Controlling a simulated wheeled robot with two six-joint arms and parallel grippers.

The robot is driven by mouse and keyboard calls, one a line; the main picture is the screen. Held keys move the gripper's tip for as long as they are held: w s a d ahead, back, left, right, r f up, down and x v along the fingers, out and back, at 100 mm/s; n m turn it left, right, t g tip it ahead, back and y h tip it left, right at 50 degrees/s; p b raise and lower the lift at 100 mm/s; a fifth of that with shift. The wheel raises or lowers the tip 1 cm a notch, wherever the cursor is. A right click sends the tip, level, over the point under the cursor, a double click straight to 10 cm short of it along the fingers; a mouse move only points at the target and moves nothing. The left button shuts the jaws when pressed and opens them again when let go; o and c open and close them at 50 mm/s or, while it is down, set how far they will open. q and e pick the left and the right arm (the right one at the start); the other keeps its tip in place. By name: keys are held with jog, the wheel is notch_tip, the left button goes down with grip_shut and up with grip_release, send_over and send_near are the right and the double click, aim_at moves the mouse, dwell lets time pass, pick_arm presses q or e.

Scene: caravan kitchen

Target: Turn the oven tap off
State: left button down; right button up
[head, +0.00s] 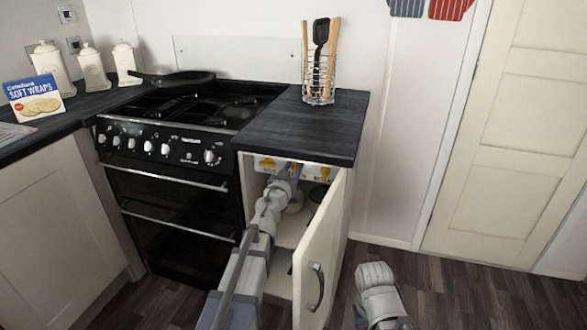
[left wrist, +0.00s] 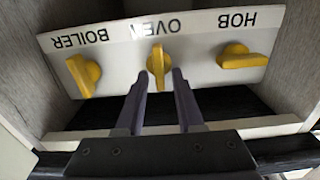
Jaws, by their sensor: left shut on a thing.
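The oven tap (left wrist: 158,62) is a yellow lever on a white panel under the word OVEN in the left wrist view. Its handle points up and down in that picture. My left gripper (left wrist: 158,80) is shut on it, one dark finger on each side of the handle. In the head view my left arm reaches into the open cupboard beside the cooker, and the arm mostly hides the oven tap and fingertips. A grey-white part of my own body shows at the lower right of the head view, with no right fingers visible.
The yellow boiler tap (left wrist: 84,75) and hob tap (left wrist: 242,60) flank the oven tap; the hob handle lies sideways. The cupboard door (head: 318,250) stands open right of my left arm. The black cooker (head: 165,190) is on the left. Cupboard walls are close around the gripper.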

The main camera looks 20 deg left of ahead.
pick_arm(q)
jog(key=m, duration=0.4)
jog(key=shift+d, duration=0.25)
jog(key=shift+s+d+f+m+b, duration=0.1)
jog(key=shift+d+f+m+b, duration=0.1)
jog(key=shift+m, duration=2.05)
jog(key=shift+w+d+f+m+b, duration=0.1)
jog(key=shift+f+m+b, duration=0.15)
jog(key=shift+m, duration=2.05)
jog(key=shift+s+d+f+m+b, duration=0.1)
jog(key=shift+d+f+m+b, duration=0.1)
jog(key=shift+m, duration=2.05)
jog(key=c, duration=0.9)
grip_release()
